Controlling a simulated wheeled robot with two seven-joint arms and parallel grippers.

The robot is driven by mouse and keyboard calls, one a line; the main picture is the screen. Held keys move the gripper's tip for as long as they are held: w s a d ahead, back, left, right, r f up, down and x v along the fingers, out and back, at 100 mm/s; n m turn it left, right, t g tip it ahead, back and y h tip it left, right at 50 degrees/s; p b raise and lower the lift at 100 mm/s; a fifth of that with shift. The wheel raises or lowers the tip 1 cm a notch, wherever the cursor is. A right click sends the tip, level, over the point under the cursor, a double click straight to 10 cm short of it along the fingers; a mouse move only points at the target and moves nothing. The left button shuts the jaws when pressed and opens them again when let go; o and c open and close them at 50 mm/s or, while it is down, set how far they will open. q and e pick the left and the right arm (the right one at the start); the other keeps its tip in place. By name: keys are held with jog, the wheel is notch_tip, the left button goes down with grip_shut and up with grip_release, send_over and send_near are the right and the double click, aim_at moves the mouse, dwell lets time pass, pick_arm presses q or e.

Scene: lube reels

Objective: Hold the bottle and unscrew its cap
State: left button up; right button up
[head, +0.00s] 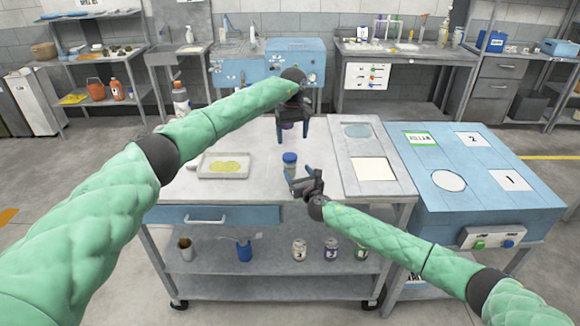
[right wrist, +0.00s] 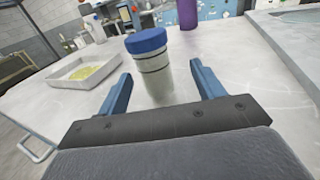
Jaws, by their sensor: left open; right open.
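The bottle (head: 290,170) stands upright on the table, with its blue cap (head: 290,157) on top. In the right wrist view the pale bottle (right wrist: 155,80) with its blue cap (right wrist: 146,41) stands just beyond and between the open blue fingers. My right gripper (head: 299,177) is open, low beside the bottle; its lower part is partly hidden by the gripper in the head view. My left gripper (head: 293,138) is open and empty, pointing down above and behind the bottle. A purple object (right wrist: 187,14) stands behind the bottle, partly hidden by my left gripper in the head view.
A white tray (head: 203,173) with yellow-green contents lies on the table left of the bottle. A grey panel with a white square (head: 373,169) is at the table's right. A blue bench (head: 470,205) adjoins it. A bottle (head: 181,100) stands at the table's far left corner.

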aim_at(292, 168)
jog(key=shift+w+a+r, duration=0.25)
jog(key=shift+a, duration=0.3)
jog(key=shift+w+a+r, duration=0.2)
jog(key=shift+w+a, duration=0.05)
jog(key=shift+a, duration=0.25)
pick_arm(q)
jog(key=shift+a+f, duration=0.1)
jog(key=shift+a, duration=0.35)
pick_arm(e)
jog(key=x, duration=0.3)
jog(key=f+x, duration=0.1)
jog(key=x, duration=0.1)
jog(key=shift+d, duration=0.25)
pick_arm(q)
jog(key=shift+s+r, duration=0.25)
pick_arm(e)
jog(key=shift+w+a+r, duration=0.25)
jog(key=shift+w+r, duration=0.05)
jog(key=shift+w, duration=0.1)
jog(key=shift+w+f, duration=0.1)
pick_arm(q)
jog(key=shift+w+f, duration=0.1)
jog(key=shift+f, duration=0.05)
pick_arm(e)
jog(key=shift+f, duration=0.1)
jog(key=shift+c, duration=0.2)
